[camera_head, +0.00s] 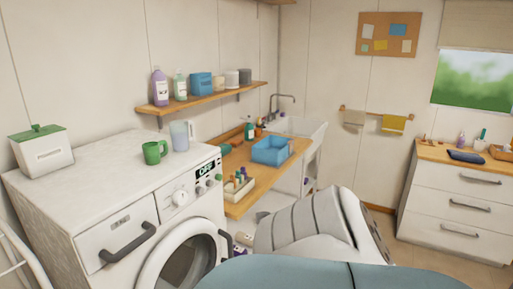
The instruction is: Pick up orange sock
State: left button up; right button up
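I cannot make out an orange sock anywhere in the head view. Neither of my grippers shows in this view, so I cannot tell what they hold. The drum inside the washing machine (180,262) is dark, and what is in it is hidden. The inside of the blue bin (271,152) on the wooden counter is hard to make out.
A blue-grey padded surface (325,276) and a large white, grey-striped object (305,225) fill the near foreground. A green mug (154,152) and a clear jug (181,135) stand on the washer. A white drawer cabinet (456,203) is at the right.

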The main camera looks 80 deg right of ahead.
aim_at(291, 142)
jog(key=z, duration=2.85)
jog(key=u, duration=2.5)
jog(key=z, duration=2.5)
jog(key=i+l+z, duration=0.1)
jog(key=i, duration=0.1)
